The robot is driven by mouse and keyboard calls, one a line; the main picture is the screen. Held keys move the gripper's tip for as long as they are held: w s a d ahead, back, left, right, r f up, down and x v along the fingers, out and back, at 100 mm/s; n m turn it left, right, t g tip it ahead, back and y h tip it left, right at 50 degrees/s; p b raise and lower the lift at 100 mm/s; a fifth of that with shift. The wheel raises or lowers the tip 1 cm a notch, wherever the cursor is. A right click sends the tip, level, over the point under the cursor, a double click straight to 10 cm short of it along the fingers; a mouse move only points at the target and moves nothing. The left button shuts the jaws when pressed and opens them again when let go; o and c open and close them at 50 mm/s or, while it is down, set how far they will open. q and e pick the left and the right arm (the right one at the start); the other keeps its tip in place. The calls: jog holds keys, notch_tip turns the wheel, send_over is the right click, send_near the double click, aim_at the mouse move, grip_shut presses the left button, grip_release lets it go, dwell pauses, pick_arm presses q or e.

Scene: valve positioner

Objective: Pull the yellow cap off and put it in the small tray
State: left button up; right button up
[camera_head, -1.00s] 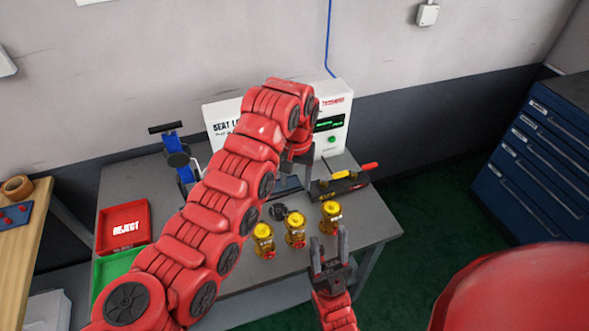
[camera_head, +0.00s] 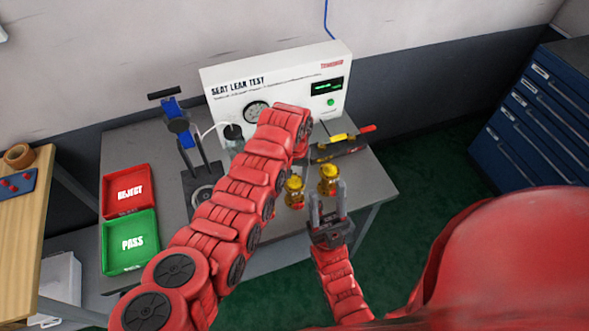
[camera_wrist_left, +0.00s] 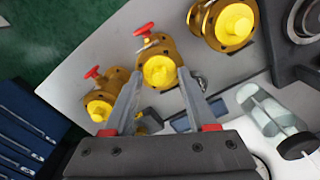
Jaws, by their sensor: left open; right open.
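Brass valves with yellow caps stand on the grey bench. Two show in the head view, the left one (camera_head: 294,191) and the right one (camera_head: 329,179); my left arm covers the space to their left. The left wrist view shows three valves. The middle valve's yellow cap (camera_wrist_left: 159,71) lies beyond and between the fingertips of my left gripper (camera_wrist_left: 160,82), which is open; contact cannot be told. Other caps show at the upper right (camera_wrist_left: 234,23) and left (camera_wrist_left: 99,109). My right gripper (camera_head: 327,194) is open, in front of the right valve. I cannot make out a small tray.
A red REJECT tray (camera_head: 127,190) and a green PASS tray (camera_head: 131,243) lie on the bench's left. The seat leak tester (camera_head: 275,90) stands at the back, with a blue-handled fixture (camera_head: 178,125) left of it. A dark holder with tools (camera_head: 345,145) lies right.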

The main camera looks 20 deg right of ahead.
pick_arm(q)
grip_shut()
dwell(0.7)
dwell(1.3)
